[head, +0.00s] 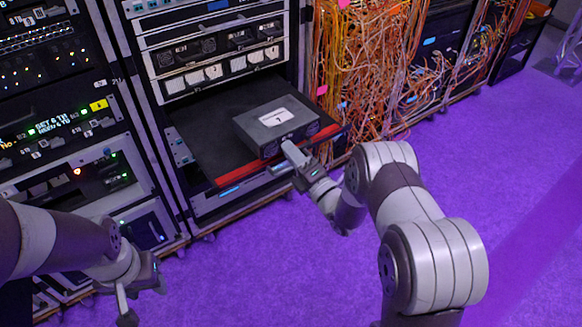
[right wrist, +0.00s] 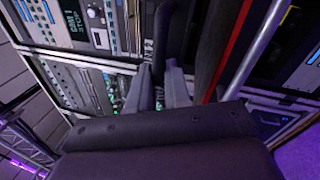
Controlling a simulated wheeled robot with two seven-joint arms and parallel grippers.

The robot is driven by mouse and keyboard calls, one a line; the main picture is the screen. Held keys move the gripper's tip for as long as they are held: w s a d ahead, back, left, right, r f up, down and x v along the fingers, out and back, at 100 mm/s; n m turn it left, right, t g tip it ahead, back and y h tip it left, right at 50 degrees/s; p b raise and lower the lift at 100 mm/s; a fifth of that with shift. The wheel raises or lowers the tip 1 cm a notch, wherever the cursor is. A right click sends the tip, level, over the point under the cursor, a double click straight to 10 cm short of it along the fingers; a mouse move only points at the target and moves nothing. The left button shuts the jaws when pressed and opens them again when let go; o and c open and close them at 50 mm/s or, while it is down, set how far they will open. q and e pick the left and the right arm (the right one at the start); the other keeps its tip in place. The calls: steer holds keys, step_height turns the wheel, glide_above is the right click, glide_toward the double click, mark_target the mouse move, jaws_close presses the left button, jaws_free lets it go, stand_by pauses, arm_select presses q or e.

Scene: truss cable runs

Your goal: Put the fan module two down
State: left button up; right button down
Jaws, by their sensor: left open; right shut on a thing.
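The fan module (head: 276,127) is a dark grey box with a white label, in the head view. It is over the black pulled-out shelf (head: 205,148) of the middle rack, near the shelf's red front edge. I cannot tell whether it rests on the shelf or hangs just above it. My right gripper (head: 289,149) is shut on the module's front side; its fingers also show in the right wrist view (right wrist: 162,88). My left gripper (head: 124,300) is open and empty, low at the left, apart from the module.
Rack units with lit panels (head: 65,130) stand at the left. More units (head: 215,60) sit above the shelf. Tangled orange cables (head: 365,70) hang right of the shelf, close to the module. The purple floor (head: 260,260) in front is clear.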

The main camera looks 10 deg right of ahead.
step_height(320, 180, down, 4)
steer(key=shift+r+b, duration=0.1)
steer(key=shift+b, duration=0.35)
steer(key=shift+f+b, duration=0.25)
steer(key=shift+b, duration=0.05)
steer(key=c, duration=1.1)
jaws_free()
